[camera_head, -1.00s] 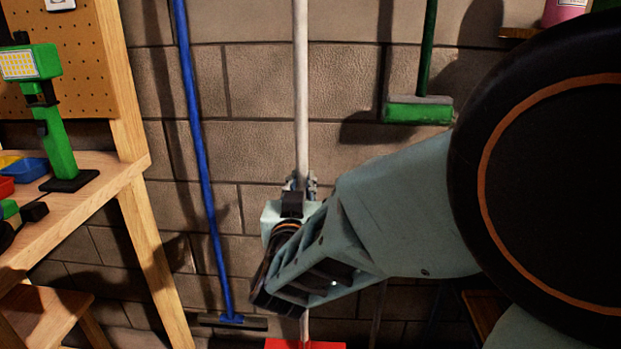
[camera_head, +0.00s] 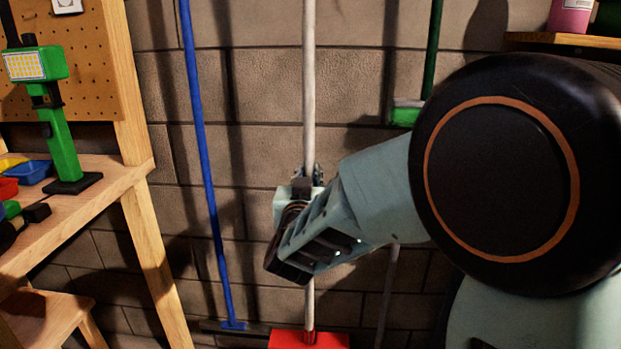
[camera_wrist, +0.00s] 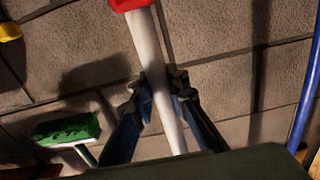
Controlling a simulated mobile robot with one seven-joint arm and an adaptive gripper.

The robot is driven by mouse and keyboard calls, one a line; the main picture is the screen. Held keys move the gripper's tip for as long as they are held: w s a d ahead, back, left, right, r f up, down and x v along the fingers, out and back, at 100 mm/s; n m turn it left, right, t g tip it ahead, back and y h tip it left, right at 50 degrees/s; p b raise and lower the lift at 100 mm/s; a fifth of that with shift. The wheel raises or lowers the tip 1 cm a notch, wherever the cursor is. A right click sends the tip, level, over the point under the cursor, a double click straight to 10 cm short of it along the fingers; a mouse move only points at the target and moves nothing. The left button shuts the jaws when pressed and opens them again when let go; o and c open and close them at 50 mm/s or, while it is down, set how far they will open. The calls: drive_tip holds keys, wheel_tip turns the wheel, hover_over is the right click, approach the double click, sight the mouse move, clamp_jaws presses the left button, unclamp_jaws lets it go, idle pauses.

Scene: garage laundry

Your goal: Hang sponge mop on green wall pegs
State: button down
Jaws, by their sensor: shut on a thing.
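My gripper (camera_head: 305,178) is shut on the white handle (camera_head: 309,80) of a mop with a red head (camera_head: 310,340). The handle stands near upright in front of the block wall, and its top is cut off by the frame. In the wrist view, which is turned over, my gripper (camera_wrist: 162,100) has a finger on each side of the white handle (camera_wrist: 148,55), with the red head (camera_wrist: 130,4) at the top edge. I cannot tell whether the head touches the floor. No green wall pegs can be made out.
A blue pole (camera_head: 203,150) stands left of the mop. A green-handled tool (camera_head: 405,112) hangs at right, partly behind my arm. A wooden workbench (camera_head: 110,180) with a green lamp (camera_head: 62,140) is at left. A shelf (camera_head: 565,40) is at upper right.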

drive_tip(key=w+b, duration=0.1)
drive_tip(key=w, duration=0.8)
drive_tip(key=shift+d+f, duration=0.15)
drive_tip(key=shift+f, duration=0.2)
idle(0.4)
